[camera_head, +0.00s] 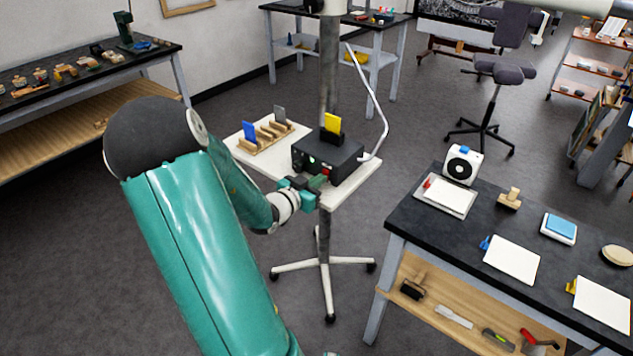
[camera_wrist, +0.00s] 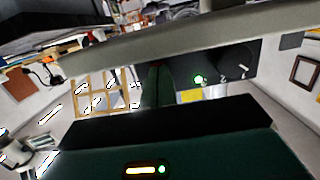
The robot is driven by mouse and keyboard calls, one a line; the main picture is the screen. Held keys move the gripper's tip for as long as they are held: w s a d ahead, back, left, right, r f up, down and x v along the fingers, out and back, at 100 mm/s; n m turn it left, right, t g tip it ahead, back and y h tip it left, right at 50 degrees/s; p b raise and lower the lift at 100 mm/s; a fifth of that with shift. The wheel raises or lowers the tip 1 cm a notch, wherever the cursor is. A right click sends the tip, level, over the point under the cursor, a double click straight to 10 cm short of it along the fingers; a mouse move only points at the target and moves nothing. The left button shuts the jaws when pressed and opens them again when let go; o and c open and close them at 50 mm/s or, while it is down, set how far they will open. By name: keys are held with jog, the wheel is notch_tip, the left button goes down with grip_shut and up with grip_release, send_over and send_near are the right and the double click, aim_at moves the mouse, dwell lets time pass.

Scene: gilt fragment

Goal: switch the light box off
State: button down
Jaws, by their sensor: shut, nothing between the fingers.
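The light box (camera_head: 345,158) is a black box on a white shelf fixed to a pole stand. A yellow card (camera_head: 333,124) stands upright in a holder on top. A red part (camera_head: 326,172) shows low on its front, beside green lit spots. In the wrist view the black front panel (camera_wrist: 222,72) has a lit green light (camera_wrist: 199,79) and a dark round knob (camera_wrist: 243,70). My gripper (camera_head: 319,182) is shut and empty, close in front of the red part. I cannot tell whether it touches. The fingers (camera_wrist: 158,85) hide part of the panel in the wrist view.
A wooden rack (camera_head: 265,138) with blue and grey cards stands left of the box on the white shelf (camera_head: 366,181). A white cable (camera_head: 381,110) loops from the box's right. A black workbench (camera_head: 470,228) with papers stands at right. Dark floor lies open between.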

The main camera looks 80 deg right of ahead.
jog(key=shift+s+d+f+g+h, duration=0.15)
jog(key=shift+d+f+g+h, duration=0.1)
jog(key=shift+h, duration=0.35)
jog(key=shift+s+d+f+g+h, duration=0.15)
jog(key=shift+g+h, duration=0.1)
jog(key=shift+h, duration=0.35)
